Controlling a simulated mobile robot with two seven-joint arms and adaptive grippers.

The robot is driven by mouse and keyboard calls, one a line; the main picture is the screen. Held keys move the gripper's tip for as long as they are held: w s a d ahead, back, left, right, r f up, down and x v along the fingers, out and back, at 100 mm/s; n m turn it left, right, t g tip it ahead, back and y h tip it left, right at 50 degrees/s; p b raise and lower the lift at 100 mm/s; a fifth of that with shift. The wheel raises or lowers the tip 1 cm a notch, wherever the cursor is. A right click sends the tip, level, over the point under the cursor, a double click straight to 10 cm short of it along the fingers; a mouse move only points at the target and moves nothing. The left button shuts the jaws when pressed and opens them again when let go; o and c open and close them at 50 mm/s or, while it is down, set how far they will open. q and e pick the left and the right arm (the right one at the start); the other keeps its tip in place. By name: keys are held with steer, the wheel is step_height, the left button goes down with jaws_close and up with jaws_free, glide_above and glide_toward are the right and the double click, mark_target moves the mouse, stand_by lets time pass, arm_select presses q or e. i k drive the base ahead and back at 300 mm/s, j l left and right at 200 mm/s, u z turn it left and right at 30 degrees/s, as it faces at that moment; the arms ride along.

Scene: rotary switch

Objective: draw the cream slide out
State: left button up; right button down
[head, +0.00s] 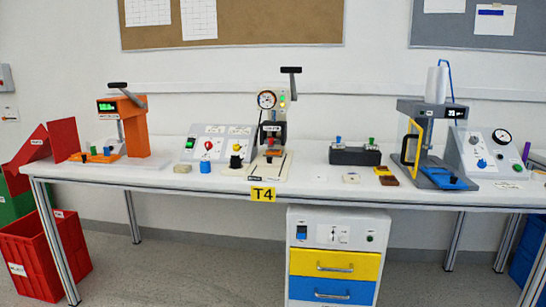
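A cream slide (278,172) lies flat at the foot of the middle press (273,131), near the table's front edge above the T4 label. It looks like a low cream plate with a small dark tag on its front. A red and black part stands over its back portion, so how far it runs into the press is hidden. The press has a round gauge (266,99), small lit lamps and a black-topped lever (291,70) raised at its upper right. Neither of my grippers is in view.
A control panel (221,143) with knobs stands left of the press. An orange press (124,127) is at the left, a grey press (433,140) with yellow guard at the right. A dark block (355,155) lies between. Red bins (48,257) stand left; drawers (335,265) sit below.

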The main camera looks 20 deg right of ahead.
mark_target(274, 162)
steer(key=i+l+u, duration=0.1)
steer(key=l+u, duration=0.2)
steer(key=l, duration=0.35)
steer(key=l+u, duration=0.3)
steer(key=l, duration=0.35)
steer(key=i, duration=0.05)
